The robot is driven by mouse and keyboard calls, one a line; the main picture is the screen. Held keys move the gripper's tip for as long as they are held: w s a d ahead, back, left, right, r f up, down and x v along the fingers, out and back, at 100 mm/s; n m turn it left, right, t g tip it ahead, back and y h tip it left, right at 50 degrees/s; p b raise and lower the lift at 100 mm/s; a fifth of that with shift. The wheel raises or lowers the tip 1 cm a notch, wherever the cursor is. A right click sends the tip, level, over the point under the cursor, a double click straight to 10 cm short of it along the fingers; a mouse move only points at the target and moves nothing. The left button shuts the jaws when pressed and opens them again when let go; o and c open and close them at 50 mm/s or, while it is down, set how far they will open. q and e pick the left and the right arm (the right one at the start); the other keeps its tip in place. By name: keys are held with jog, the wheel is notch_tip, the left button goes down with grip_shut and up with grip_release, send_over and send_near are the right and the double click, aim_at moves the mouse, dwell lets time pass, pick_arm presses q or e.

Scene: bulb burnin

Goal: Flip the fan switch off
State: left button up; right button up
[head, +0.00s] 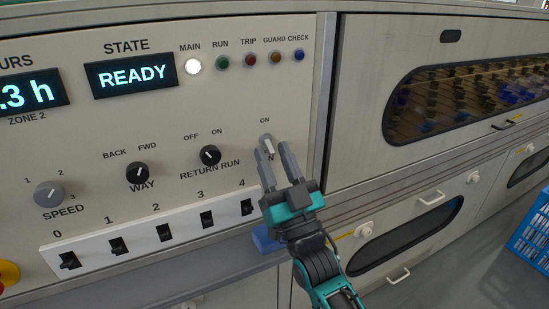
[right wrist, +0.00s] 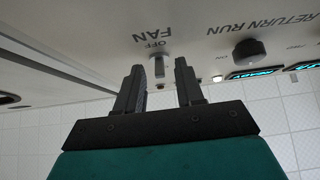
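The fan switch (head: 267,144) is a small light-coloured lever on the grey control panel, at the panel's lower right. An ON label sits above it; the lower part of its mounting is hidden by my fingers in the head view. In the right wrist view the switch (right wrist: 158,66) shows beside upside-down OFF and FAN labels, and its lever seems to lean away from OFF. My right gripper (head: 272,154) is open, its fingers spread at either side of the lever and close to the panel. I cannot tell whether they touch it. My left gripper is not in view.
The RETURN RUN knob (head: 210,155) and the WAY knob (head: 137,173) lie to the left. A row of black rocker switches (head: 207,220) runs below. A windowed oven door (head: 365,100) is to the right, a blue crate (head: 530,240) at the far right.

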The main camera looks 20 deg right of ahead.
jog(key=v, duration=1.2)
jog(key=shift+s+f, duration=0.25)
